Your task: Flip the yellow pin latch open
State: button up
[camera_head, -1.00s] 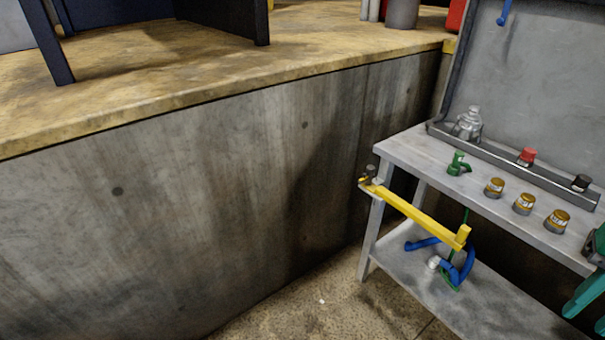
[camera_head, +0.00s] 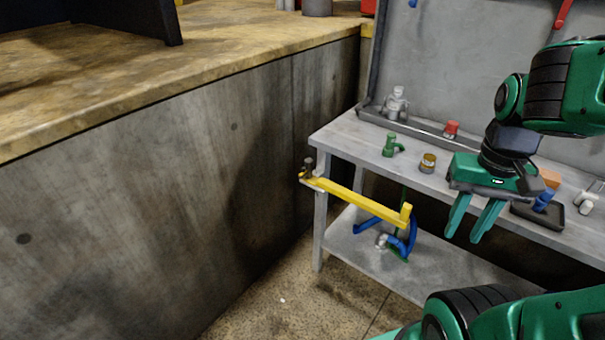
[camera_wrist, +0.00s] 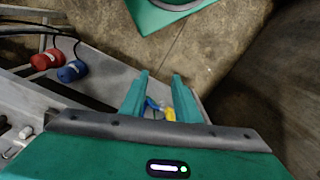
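The yellow latch bar (camera_head: 355,196) runs along the front left of the grey workbench, sloping down to the right. Its left end meets a dark pin (camera_head: 308,166) at the bench corner, and its right end has an upright yellow block (camera_head: 406,212). My green gripper (camera_head: 463,238) hangs fingers down to the right of that end, apart from it, in front of the bench. Its two fingers are spread, with nothing held. In the wrist view, a small yellow piece (camera_wrist: 170,114) and a blue piece (camera_wrist: 152,104) show between the fingers; most is hidden by my gripper.
The workbench top (camera_head: 360,135) carries a green item (camera_head: 391,146), a jar (camera_head: 428,162) and a red-topped item (camera_head: 451,129). Blue and green parts (camera_head: 402,240) hang below the bar. A concrete wall (camera_head: 190,170) stands left. The floor (camera_head: 285,290) before the bench is clear.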

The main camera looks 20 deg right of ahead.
jog(key=w+d+f+m+g+h, duration=0.1)
jog(key=w+d+f+m+h, duration=0.15)
jog(key=w+f, duration=0.4)
jog(key=w+d+f+m+h, duration=0.1)
jog(key=w+f+m+h, duration=0.15)
jog(key=w, duration=0.65)
jog(key=n+t+h, duration=0.4)
jog(key=n+t, duration=0.2)
jog(key=t, duration=1.1)
send_near(303, 169)
jog(key=x, duration=0.8)
